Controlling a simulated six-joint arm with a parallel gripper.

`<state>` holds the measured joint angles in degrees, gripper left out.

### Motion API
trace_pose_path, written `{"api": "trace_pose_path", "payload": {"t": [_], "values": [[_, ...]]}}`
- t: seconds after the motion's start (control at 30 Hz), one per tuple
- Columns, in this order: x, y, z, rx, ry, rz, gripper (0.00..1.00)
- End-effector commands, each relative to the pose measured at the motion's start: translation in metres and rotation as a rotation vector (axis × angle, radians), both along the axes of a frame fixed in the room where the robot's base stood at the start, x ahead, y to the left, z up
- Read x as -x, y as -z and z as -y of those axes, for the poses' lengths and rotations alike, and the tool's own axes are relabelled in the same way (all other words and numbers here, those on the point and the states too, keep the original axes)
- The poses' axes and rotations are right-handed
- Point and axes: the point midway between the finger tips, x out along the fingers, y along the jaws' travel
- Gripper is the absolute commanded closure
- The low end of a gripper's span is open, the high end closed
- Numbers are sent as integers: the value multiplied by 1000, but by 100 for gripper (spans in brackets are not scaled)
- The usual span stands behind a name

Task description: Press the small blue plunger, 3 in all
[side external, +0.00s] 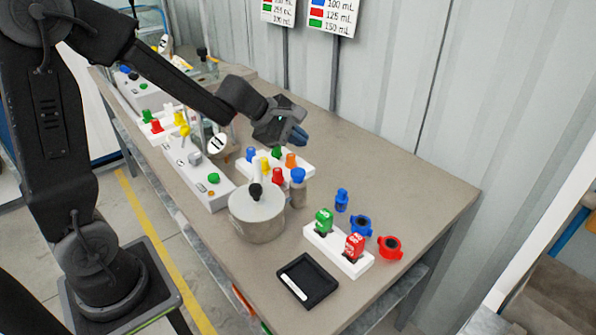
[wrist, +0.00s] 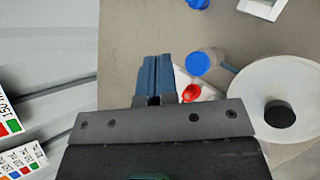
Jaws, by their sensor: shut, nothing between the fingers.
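Several coloured plunger-like tops stand on a white block (side external: 303,170) in the middle of the bench. A small blue one (side external: 250,154) is at its left end in the side view, with yellow, green, orange and red (side external: 278,175) ones near it. A larger blue cap (side external: 298,175) sits on a clear body at the front right; it also shows in the wrist view (wrist: 200,62). My gripper (side external: 300,137) is shut and empty, above and behind the block. In the wrist view its blue fingers (wrist: 157,76) are together and hide part of the block; the small blue top is not visible there.
A round grey vessel (side external: 257,216) with a black knob stands in front of the block. A white stand with green and red bottles (side external: 338,250), blue and red rings and a black tray (side external: 307,281) are toward the right. The back right of the bench is clear.

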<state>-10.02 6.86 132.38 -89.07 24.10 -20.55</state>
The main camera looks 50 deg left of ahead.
Motion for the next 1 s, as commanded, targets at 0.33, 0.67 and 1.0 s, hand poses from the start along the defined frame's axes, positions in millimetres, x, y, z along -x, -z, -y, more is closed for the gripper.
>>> {"api": "trace_pose_path", "payload": {"t": [0.33,0.67,1.0], "values": [[0,-33,0,-3,-2,2,100],[0,-32,0,-2,-2,0,100],[1,-2,1,0,-2,-5,100]]}}
